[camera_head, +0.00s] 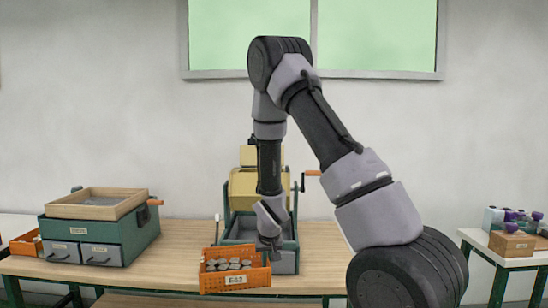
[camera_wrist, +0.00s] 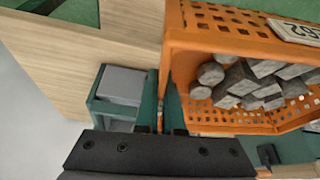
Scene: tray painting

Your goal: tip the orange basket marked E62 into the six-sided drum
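The orange basket marked E62 (camera_head: 213,283) is at the table's front edge, filled with grey, roughly cylindrical pieces (camera_head: 228,265). In the wrist view the basket (camera_wrist: 205,22) fills the upper right, with the pieces (camera_wrist: 245,80) inside and its label partly cut off. My gripper (camera_head: 270,245) is at the basket's right end. In the wrist view its fingers (camera_wrist: 161,105) are close together with a thin orange strip of the basket's wall between them. The yellow drum (camera_head: 243,188) sits in a green stand behind my arm, which hides much of it.
A grey bin (camera_head: 286,263) stands under the drum stand. A crank handle (camera_head: 312,173) sticks out right of the drum. On the left are a green drawer cabinet (camera_head: 100,240) with a wooden tray (camera_head: 92,203) on top and another orange basket (camera_head: 25,243). A side table (camera_head: 500,262) is at right.

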